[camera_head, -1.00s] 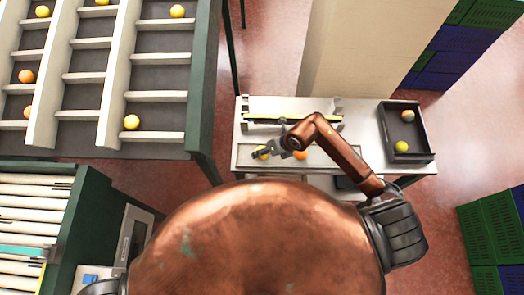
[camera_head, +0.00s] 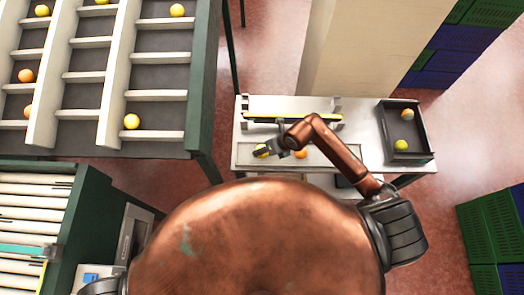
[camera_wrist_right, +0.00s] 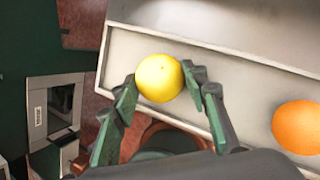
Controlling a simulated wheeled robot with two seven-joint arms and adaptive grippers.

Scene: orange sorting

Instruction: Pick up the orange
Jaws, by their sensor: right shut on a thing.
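An orange fruit (camera_head: 300,154) lies in the shallow tray (camera_head: 340,158) on the white table, and it also shows at the right of the wrist view (camera_wrist_right: 298,127). A yellow fruit (camera_wrist_right: 159,78) is between the fingertips of my right gripper (camera_wrist_right: 160,90) in the wrist view. In the head view my right gripper (camera_head: 266,151) is at the left part of the tray, shut on the yellow fruit, left of the orange one. I cannot tell whether the fruit is clear of the tray floor. My left gripper is not in view.
A dark box (camera_head: 384,130) holding two fruits stands at the table's right end. A sorting rack (camera_head: 150,97) with several fruits is at the upper left. A tall beige block (camera_head: 350,50) stands behind the table. Crates (camera_head: 490,230) stand at the right.

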